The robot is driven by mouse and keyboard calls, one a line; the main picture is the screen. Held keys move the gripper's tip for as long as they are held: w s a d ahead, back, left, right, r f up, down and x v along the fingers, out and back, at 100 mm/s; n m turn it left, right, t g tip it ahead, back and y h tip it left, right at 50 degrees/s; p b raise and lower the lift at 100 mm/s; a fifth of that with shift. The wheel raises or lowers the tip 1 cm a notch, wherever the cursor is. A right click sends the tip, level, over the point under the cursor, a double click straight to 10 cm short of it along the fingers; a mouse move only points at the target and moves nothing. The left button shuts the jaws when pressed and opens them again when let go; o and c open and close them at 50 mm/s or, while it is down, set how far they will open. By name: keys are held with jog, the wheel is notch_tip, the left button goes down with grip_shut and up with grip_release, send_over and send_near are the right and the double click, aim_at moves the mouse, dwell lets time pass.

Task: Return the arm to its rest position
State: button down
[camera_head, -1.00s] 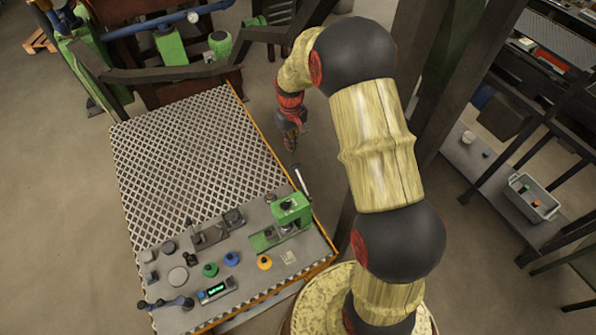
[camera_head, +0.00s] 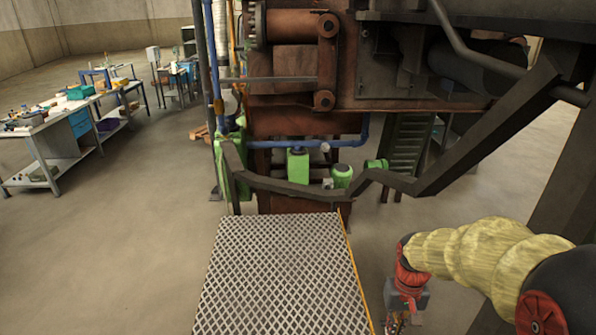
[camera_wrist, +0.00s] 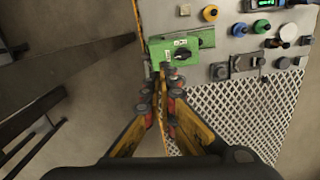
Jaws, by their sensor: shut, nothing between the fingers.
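My arm (camera_head: 480,250) reaches in from the right edge of the head view, with yellow-tan links and dark joints. My gripper (camera_head: 398,322) hangs down at the bottom of that view, right of the patterned metal table, and is partly cut off. In the wrist view my gripper (camera_wrist: 163,88) has its orange fingers drawn together, with nothing held between them. A green control box (camera_wrist: 180,52) on the panel lies just beyond the fingertips in the picture. I cannot tell the height gap between them.
The patterned metal table (camera_head: 280,275) is bare in the head view. Knobs and buttons (camera_wrist: 262,27) line its grey panel in the wrist view. Dark slanted beams (camera_head: 500,130) stand above and right of my arm. The rusty furnace structure (camera_head: 292,120) rises behind. Open floor (camera_head: 110,250) lies left.

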jog(key=s+a+r+t+b, duration=0.2)
jog(key=s+t+b, duration=0.1)
jog(key=s+b, duration=0.4)
jog(key=s+a+r+t+b, duration=0.1)
jog(key=s+a+t+b, duration=0.2)
jog(key=s+b, duration=0.4)
jog(key=shift+s+a+r+n, duration=0.25)
jog(key=shift+s+r+n, duration=0.15)
jog(key=shift+s, duration=0.65)
